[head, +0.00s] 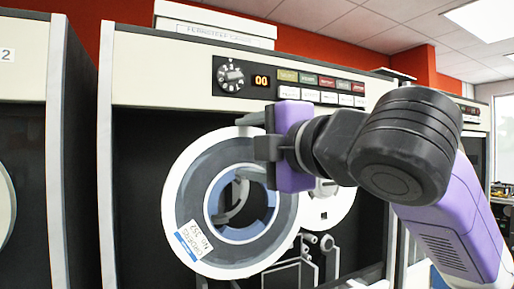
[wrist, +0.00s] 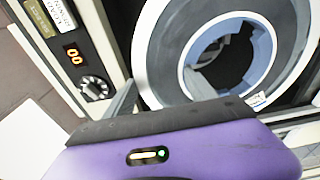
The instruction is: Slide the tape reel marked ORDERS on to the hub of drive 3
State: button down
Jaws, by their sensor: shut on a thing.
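The tape reel (head: 180,200) has a white rim, a grey tape pack and a white and blue label reading ORDERS. It stands upright before the dark front of a drive (head: 140,130), right of the drive marked 2. My gripper (head: 243,147) is shut on the reel's upper rim, one finger above it and one reaching toward the centre opening. The reel also shows in the wrist view (wrist: 165,50), with part of its label at the lower right. Blue-grey segments (head: 262,218) ring the dark opening. I cannot tell whether the hub is inside the reel or behind it.
A second reel (head: 335,207) sits on the drive to the right, partly behind the held reel. Tape guides (head: 310,250) stick out below it. The control panel (head: 290,82) is above my gripper. The drive marked 2 (head: 25,70) stands at the left.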

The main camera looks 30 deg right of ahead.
jog(key=shift+w, duration=2.2)
jog(key=shift+d+r, duration=0.1)
jog(key=shift+d, duration=0.05)
jog(key=shift+w, duration=0.35)
jog(key=shift+w+p, duration=0.45)
jog(key=shift+w, duration=1.05)
jog(key=shift+w, duration=0.35)
jog(key=shift+w, duration=0.75)
jog(key=shift+w+p, duration=0.35)
